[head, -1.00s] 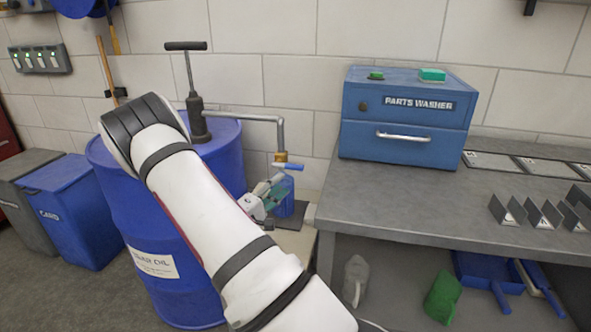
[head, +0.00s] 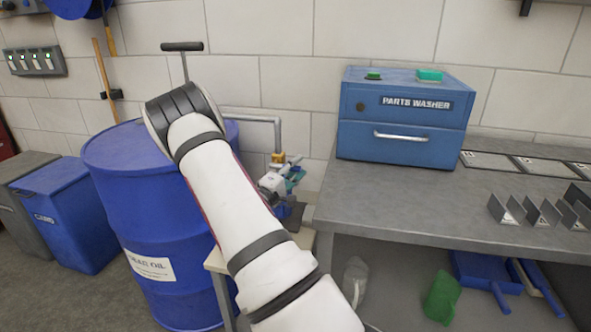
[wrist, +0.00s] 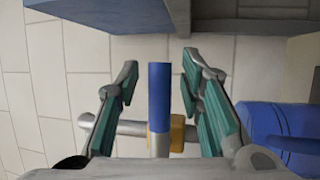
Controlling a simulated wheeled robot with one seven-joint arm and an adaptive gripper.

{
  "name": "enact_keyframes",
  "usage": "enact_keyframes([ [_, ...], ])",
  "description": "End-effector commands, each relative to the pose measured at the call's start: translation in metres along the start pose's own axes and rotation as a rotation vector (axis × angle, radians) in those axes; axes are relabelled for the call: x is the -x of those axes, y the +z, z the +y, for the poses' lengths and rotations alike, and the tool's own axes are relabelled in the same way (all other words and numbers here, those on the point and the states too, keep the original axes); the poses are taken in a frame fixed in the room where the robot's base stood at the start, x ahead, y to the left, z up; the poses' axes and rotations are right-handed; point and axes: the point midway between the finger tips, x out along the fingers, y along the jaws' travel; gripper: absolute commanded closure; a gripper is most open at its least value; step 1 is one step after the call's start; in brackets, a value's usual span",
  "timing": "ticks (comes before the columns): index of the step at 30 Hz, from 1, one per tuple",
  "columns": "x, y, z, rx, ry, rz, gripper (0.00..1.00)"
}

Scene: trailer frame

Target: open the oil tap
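The oil tap is a brass fitting (head: 278,157) at the lower end of a grey pipe (head: 277,132) from the drum pump. In the wrist view its blue lever (wrist: 159,100) stands between my fingers, in front of the brass body (wrist: 177,133). My gripper (wrist: 160,95) is open, with teal pads on both sides of the lever and a visible gap on each side. In the head view my gripper (head: 292,178) is at the tap and hides most of the lever.
The blue oil drum (head: 110,160) stands behind my arm. A blue container (wrist: 275,130) is below the tap, mostly hidden in the head view. The grey bench (head: 400,205) with the blue parts washer (head: 400,145) is close on the right.

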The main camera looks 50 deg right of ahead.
Motion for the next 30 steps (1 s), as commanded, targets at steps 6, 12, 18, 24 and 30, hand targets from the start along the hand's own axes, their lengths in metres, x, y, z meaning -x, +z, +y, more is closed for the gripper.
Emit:
enact_keyframes([
  [6,0.000,0.000,0.000,0.000,0.000,0.000,1.00],
  [12,0.000,0.000,0.000,0.004,0.001,0.001,1.00],
  [18,0.000,0.000,0.003,0.044,0.017,0.010,1.00],
  [24,-0.001,-0.002,0.011,0.150,0.061,0.035,1.00],
  [30,-0.001,-0.005,0.024,0.310,0.127,0.070,1.00],
])
